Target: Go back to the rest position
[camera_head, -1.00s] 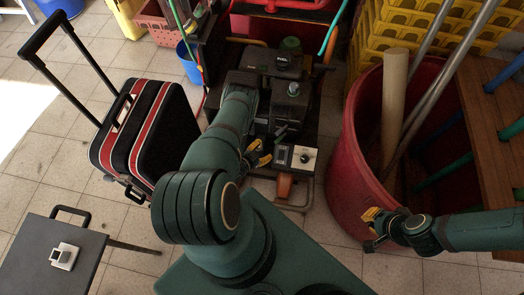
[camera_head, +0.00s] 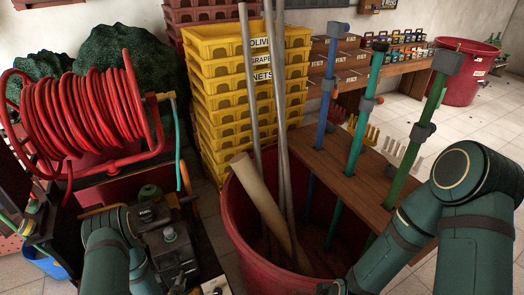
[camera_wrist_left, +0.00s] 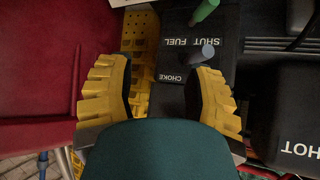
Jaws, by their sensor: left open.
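My left gripper (camera_wrist_left: 160,95) shows in the left wrist view with its two yellow ribbed fingers spread apart and nothing between them. Beyond the fingers is a black engine panel (camera_wrist_left: 176,68) marked SHUT, FUEL and CHOKE, with a green lever (camera_wrist_left: 204,10) and a grey lever (camera_wrist_left: 200,55). I cannot tell how far the fingers are from it. In the head view my left arm is at the bottom left, by the engine (camera_head: 172,250), and its gripper is hidden. My right arm reaches down from the right; only a dark part at its wrist end shows at the bottom edge, without fingers.
A red tub (camera_head: 240,225) holding metal poles and a cardboard tube (camera_head: 262,205) stands between my arms. A wooden bench (camera_head: 375,185) with coloured tool handles is by my right arm. Yellow crates (camera_head: 215,95) and a red hose reel (camera_head: 85,110) stand behind. Floor is open at far right.

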